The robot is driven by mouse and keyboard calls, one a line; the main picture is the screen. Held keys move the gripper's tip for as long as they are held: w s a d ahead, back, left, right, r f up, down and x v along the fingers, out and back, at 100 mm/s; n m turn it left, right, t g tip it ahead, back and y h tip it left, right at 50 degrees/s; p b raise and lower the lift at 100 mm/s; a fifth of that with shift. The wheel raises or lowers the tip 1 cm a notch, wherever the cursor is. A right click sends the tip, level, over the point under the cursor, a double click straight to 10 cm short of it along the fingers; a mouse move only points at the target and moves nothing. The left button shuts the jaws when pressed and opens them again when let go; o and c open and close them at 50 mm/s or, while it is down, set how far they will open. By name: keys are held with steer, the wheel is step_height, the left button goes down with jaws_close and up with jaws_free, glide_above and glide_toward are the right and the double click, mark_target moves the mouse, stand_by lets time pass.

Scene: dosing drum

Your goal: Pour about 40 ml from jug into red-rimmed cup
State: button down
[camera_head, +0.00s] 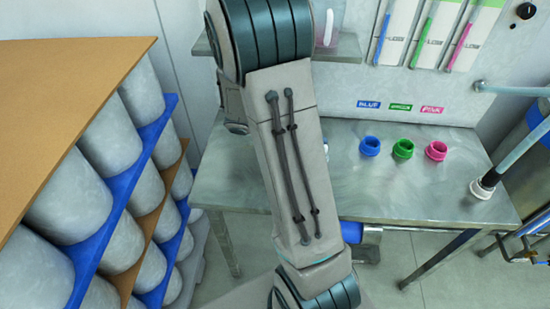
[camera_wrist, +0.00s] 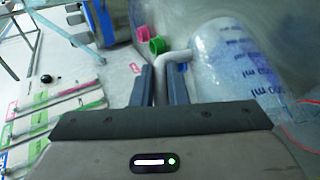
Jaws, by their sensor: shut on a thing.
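In the wrist view, my gripper (camera_wrist: 161,78) is shut on the pale handle of the jug (camera_wrist: 232,62). The jug is large and clear, with blue ml markings, and lies to the right of the fingers. A thin red curve (camera_wrist: 300,134) shows at the right edge beside the jug. It looks like the rim of the red-rimmed cup, but most of it is cut off or faint. The liquid level in the jug cannot be made out. In the head view my arm hides the gripper and the held jug.
A grey metal table (camera_head: 450,190) carries blue (camera_head: 370,147), green (camera_head: 403,149) and pink (camera_head: 436,151) small pots. Pens hang on a white panel (camera_head: 430,35) behind. A clear container (camera_head: 327,30) stands on a shelf. A rack of grey drums (camera_head: 70,195) fills the left.

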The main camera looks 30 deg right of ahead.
steer(key=shift+w+a+r+p, duration=0.2)
steer(key=shift+w+r+p, duration=0.1)
steer(key=shift+p, duration=0.15)
stand_by(1.0)
steer(key=shift+m+t+y, duration=0.4)
steer(key=shift+t+y, duration=0.4)
steer(key=f+b, duration=0.1)
steer(key=s+d+f+b, duration=0.1)
steer(key=b, duration=0.1)
steer(key=s+d+f+b, duration=0.1)
steer(key=b, duration=0.1)
steer(key=shift+s+f, duration=0.15)
steer(key=shift+f, duration=0.1)
steer(key=shift+s+d+f+y+b, duration=0.2)
steer(key=shift+y+b, duration=0.1)
steer(key=shift+b, duration=0.35)
steer(key=shift+s+d+r+t+y, duration=0.1)
steer(key=shift+t+y, duration=0.2)
steer(key=shift+t, duration=0.1)
steer(key=shift+d+f, duration=0.1)
steer(key=shift+f, duration=0.15)
steer(key=shift+s+d+t+b, duration=0.1)
steer(key=shift+s+t+b, duration=0.15)
steer(key=shift+t+b, duration=0.05)
steer(key=shift+y, duration=0.3)
